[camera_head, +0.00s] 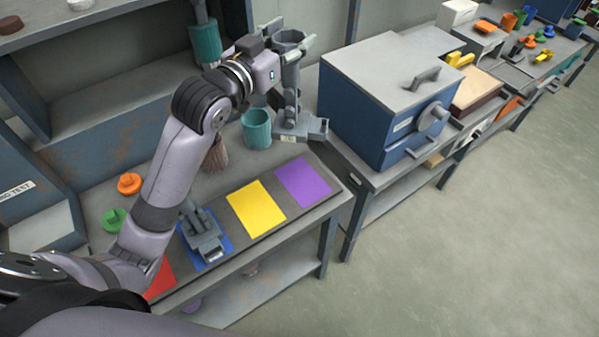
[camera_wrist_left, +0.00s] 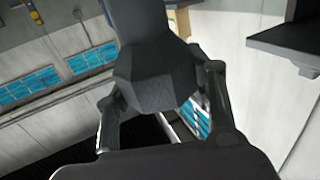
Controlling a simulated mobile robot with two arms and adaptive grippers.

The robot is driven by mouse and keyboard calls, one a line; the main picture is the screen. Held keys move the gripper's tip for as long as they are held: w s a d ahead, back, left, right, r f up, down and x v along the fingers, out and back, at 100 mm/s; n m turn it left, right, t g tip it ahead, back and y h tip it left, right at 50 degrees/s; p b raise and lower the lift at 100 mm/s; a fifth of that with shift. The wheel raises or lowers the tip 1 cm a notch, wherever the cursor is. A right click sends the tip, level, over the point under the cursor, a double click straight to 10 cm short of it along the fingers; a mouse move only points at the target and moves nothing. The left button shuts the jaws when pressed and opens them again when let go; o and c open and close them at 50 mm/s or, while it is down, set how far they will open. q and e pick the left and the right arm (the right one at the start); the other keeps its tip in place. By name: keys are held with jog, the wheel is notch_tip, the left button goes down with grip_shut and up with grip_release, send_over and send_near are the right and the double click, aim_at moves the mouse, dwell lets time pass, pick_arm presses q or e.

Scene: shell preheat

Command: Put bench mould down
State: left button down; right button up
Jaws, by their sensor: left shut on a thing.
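My left gripper (camera_head: 291,44) is at the upper middle of the head view, above the back of the workbench. In the left wrist view a dark grey, faceted block, the bench mould (camera_wrist_left: 155,75), sits between its two fingers, and the gripper is shut on it. In the head view the held mould is hard to tell from the grey parts around the gripper. A grey upright (camera_head: 291,95) with a wide labelled foot is just below the gripper; I cannot tell whether they touch. My right gripper is not in view.
A teal cup (camera_head: 257,128) stands beside the upright's foot. Yellow (camera_head: 256,207) and purple (camera_head: 304,182) mats lie bare at the bench front. A grey tool (camera_head: 203,237) lies on a blue mat. A blue oven-like box (camera_head: 385,100) stands right of the gripper.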

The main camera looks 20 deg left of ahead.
aim_at(292, 118)
pick_arm(q)
notch_tip(292, 118, down, 15)
jog(key=shift+r+p, duration=0.15)
jog(key=shift+p, duration=0.45)
notch_tip(292, 118, down, 4)
jog(key=shift+r, duration=0.1)
jog(key=shift+f, duration=0.45)
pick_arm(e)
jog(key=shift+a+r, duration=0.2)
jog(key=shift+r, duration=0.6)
pick_arm(q)
jog(key=c, duration=1.1)
grip_release()
jog(key=shift+f, duration=0.15)
jog(key=o, duration=0.4)
